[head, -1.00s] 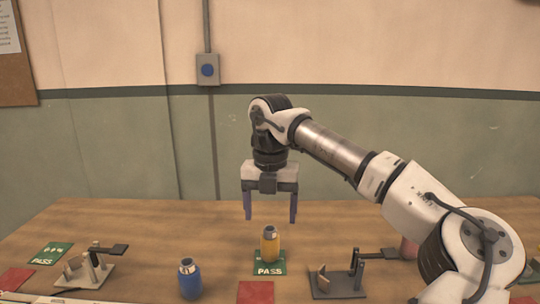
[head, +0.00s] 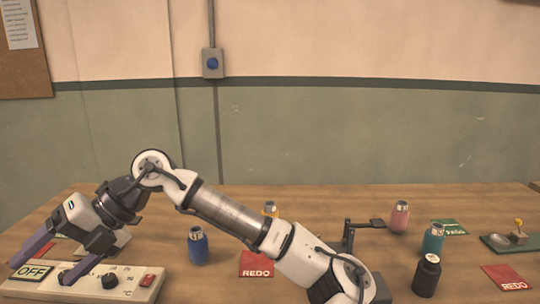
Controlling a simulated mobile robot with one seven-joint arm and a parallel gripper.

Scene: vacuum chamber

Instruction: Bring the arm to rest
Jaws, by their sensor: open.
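My gripper (head: 38,272) is at the lower left of the head view, tilted down and to the left. My arm stretches across from the lower right, bent at a high elbow.
Pink (head: 399,218), teal (head: 433,239) and black (head: 427,276) bottles and a dark stand (head: 350,232) are at right.

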